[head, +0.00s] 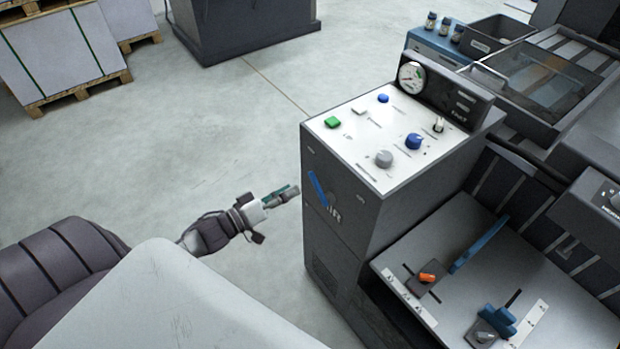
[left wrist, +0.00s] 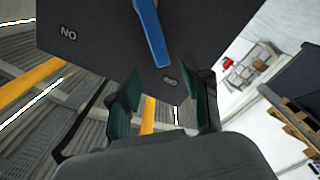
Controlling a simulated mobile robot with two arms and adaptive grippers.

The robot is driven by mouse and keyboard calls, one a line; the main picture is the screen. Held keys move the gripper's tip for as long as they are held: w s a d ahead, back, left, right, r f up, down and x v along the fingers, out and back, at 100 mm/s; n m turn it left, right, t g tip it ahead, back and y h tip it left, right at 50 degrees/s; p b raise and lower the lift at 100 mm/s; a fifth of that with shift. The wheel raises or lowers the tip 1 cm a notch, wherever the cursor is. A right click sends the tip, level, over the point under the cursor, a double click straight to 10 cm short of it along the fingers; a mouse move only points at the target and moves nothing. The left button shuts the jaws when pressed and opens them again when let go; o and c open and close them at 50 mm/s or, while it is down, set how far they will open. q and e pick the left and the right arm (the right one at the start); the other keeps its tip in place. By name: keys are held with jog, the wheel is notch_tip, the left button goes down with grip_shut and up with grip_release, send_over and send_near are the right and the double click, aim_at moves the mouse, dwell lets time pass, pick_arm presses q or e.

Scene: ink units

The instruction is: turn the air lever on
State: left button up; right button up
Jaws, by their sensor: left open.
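The air lever is a blue bar (head: 317,188) on the left-facing side of the dark console (head: 345,230), beside the white lettering "AIR". It stands tilted, its upper end leaning left. My left gripper (head: 291,192) is just left of the lever in the head view, pointing at that side. In the left wrist view the blue lever (left wrist: 151,32) hangs between a label reading "NO" and a second label too blurred to read. The open left gripper (left wrist: 166,108) is beyond the lever's end, its fingers apart, with no visible contact. My right gripper is not in view.
The console top holds a gauge (head: 411,77), a green button (head: 332,122) and knobs (head: 384,158). A grey tray table (head: 500,265) with blue guides adjoins at right. Pallets with white stacks (head: 62,52) stand far left.

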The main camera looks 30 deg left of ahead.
aim_at(311, 179)
pick_arm(q)
jog(key=x, duration=0.7)
grip_shut()
